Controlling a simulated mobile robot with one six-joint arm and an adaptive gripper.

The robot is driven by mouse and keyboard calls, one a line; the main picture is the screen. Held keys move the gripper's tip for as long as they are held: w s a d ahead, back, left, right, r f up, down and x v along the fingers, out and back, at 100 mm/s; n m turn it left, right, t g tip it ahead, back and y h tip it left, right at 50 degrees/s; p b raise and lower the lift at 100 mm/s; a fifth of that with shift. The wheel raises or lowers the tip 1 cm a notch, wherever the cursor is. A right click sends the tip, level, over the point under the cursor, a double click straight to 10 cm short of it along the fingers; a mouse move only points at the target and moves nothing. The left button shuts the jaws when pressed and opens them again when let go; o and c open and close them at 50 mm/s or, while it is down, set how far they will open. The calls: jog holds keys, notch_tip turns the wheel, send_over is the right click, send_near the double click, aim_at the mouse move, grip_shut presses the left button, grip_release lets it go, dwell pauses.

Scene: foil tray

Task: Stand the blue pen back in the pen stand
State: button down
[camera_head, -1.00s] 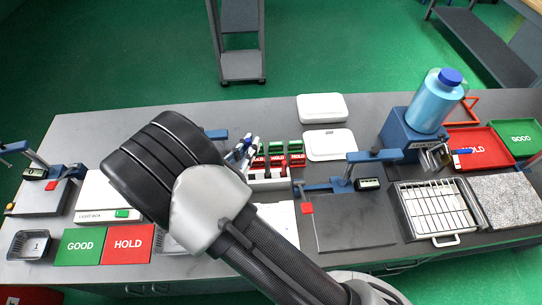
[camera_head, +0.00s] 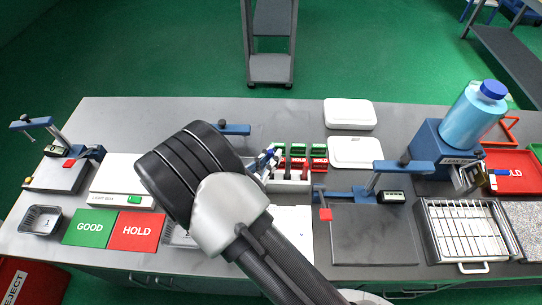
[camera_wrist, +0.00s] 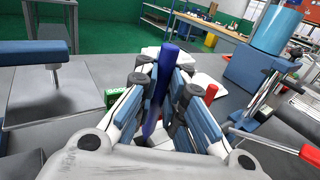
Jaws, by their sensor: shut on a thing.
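In the wrist view the blue pen (camera_wrist: 164,80) stands nearly upright, slightly tilted, between the fingers of my gripper (camera_wrist: 158,105). My gripper is shut on it. In the head view my arm hides most of the gripper (camera_head: 264,163); only fingertip parts show past the wrist. The pen stand (camera_head: 289,186) is a low pale block just right of the gripper, with a red and a black pen upright in it. In the wrist view a red upright piece (camera_wrist: 211,93) shows right of the fingers. The pen's lower end is partly hidden by the fingers.
Small red and green labelled bins (camera_head: 318,152) lie behind the stand. A blue clamp-like fixture (camera_head: 350,193) with a dark plate is to the right. White boxes (camera_head: 350,113) stand at the back. GOOD (camera_head: 90,227) and HOLD (camera_head: 137,231) cards lie left. The dark plate (camera_head: 375,240) is bare.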

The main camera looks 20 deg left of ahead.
jog(key=shift+f+b, duration=1.45)
jog(key=shift+f, duration=0.8)
jog(key=shift+f+b, duration=0.4)
jog(key=shift+f, duration=0.1)
jog(key=c, duration=1.6)
grip_release()
jog(key=shift+r, duration=0.1)
jog(key=shift+r+p, duration=2.2)
jog(key=shift+r, duration=0.75)
